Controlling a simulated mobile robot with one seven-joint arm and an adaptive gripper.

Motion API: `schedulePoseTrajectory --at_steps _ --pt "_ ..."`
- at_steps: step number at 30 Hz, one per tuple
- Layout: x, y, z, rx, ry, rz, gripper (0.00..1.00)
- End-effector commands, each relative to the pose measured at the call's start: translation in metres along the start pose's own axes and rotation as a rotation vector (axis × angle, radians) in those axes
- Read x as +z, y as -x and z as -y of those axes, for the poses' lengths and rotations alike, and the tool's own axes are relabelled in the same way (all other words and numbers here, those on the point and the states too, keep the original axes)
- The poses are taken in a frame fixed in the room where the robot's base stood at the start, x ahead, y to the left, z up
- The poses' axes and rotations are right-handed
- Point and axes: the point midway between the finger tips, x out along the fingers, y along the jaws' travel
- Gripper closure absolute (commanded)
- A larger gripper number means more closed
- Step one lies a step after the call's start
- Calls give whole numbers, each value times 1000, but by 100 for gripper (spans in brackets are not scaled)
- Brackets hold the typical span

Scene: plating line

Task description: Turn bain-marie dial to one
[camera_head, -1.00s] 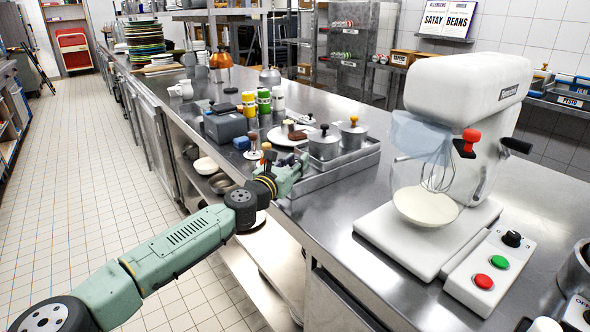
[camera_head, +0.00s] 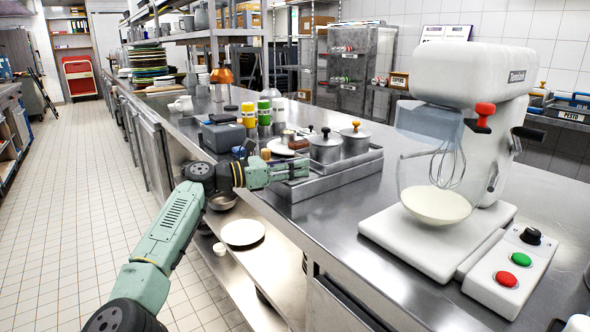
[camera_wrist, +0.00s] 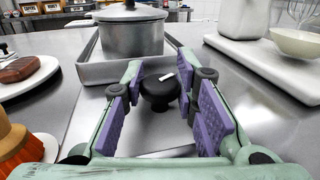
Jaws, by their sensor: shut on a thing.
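The bain-marie (camera_head: 338,179) is a steel well on the counter with lidded pots in it. In the wrist view its front corner (camera_wrist: 98,73) shows ahead, with a steel pot (camera_wrist: 131,38) in it. The dial (camera_wrist: 160,92) is a round black knob with a white pointer mark, tilted toward the upper right; I see no readable numbers. My gripper (camera_wrist: 160,82) has its purple-padded fingers on either side of the dial and is shut on it. In the head view my gripper (camera_head: 303,167) is at the bain-marie's left end and hides the dial.
A stand mixer (camera_head: 450,80) with a bowl (camera_head: 436,206) stands to the right. Bottles (camera_head: 264,112) stand behind. Bare steel counter lies between bain-marie and mixer.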

Motion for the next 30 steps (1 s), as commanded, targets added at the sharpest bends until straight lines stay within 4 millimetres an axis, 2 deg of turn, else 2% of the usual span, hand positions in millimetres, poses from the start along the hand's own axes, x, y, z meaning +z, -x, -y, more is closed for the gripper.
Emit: schedulePoseTrajectory --at_steps 15,16,24,30 --pt "2 0 0 -19 -2 2 100" --pt "2 0 0 -19 -2 2 73" --pt "1 0 0 -20 -1 1 55" --pt "1 0 0 -20 -1 1 55"
